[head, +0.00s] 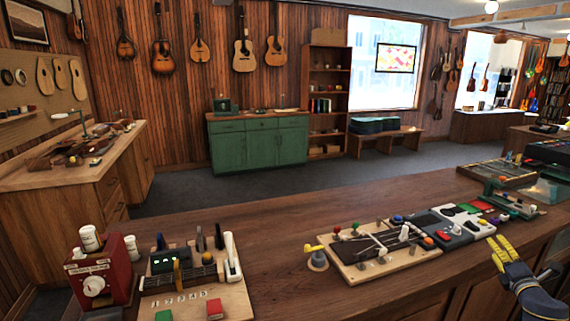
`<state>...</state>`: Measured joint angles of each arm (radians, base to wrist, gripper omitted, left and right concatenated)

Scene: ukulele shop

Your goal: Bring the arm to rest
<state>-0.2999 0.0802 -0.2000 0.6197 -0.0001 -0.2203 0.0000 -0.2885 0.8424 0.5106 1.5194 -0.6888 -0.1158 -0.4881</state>
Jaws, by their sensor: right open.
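My right gripper (500,254) shows at the lower right of the head view. It has yellow fingers and a dark blue-grey body, and its arm comes in from the bottom right corner. The gripper is open, with nothing visible between its fingers. It appears near the front edge of the wooden counter (290,230), to the right of the boards on it. I cannot tell its exact height. My left gripper is not in view.
On the counter stand a red box with a white dial (96,284), a board with small tools (190,292), a wooden board with knobs and levers (375,252) and a grey panel (450,228). More cases (500,173) lie at the right.

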